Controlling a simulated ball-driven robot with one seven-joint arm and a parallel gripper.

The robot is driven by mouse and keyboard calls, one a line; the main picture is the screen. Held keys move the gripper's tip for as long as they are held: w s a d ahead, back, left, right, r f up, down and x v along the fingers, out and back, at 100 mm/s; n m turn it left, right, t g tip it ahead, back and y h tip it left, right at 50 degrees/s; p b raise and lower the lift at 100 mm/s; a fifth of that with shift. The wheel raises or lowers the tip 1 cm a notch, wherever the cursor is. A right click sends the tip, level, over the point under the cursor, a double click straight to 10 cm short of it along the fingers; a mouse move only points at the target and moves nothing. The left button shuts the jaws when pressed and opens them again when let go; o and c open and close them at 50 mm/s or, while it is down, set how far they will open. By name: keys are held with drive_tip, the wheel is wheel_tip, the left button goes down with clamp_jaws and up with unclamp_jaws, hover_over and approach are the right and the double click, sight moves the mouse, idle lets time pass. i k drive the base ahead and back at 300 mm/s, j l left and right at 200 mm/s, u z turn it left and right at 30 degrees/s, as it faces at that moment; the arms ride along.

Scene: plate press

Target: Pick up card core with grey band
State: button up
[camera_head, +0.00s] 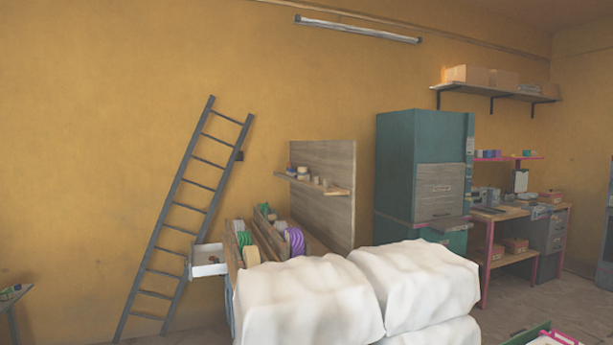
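I cannot pick out a card core with a grey band for certain. Several small tan and brown cylinders (303,172) stand on a narrow shelf (323,187) on an upright wooden panel in the middle of the view. They are too small for me to see any band. Wooden racks below hold green rolls (243,239) and a purple roll (295,241). An open white drawer (209,270) at their left has something small and reddish inside. My gripper is not in view.
White wrapped bales (305,300) block the front middle. A dark ladder (180,220) leans on the wall at left. A tall teal cabinet (394,165) and a cluttered pink-legged bench (525,212) stand at right. Some bare floor shows at the right.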

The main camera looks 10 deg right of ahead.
sight(301, 171)
drive_tip(key=i+j+u, duration=0.1)
drive_tip(key=u, duration=1)
drive_tip(key=i+u, duration=0.1)
drive_tip(key=i, duration=5.55)
drive_tip(key=i+z, duration=0.2)
drive_tip(key=i, duration=0.25)
drive_tip(key=i+j+z, duration=0.15)
drive_tip(key=i, duration=0.3)
drive_tip(key=i+j+z, duration=0.2)
drive_tip(key=i, duration=0.25)
drive_tip(key=z, duration=2)
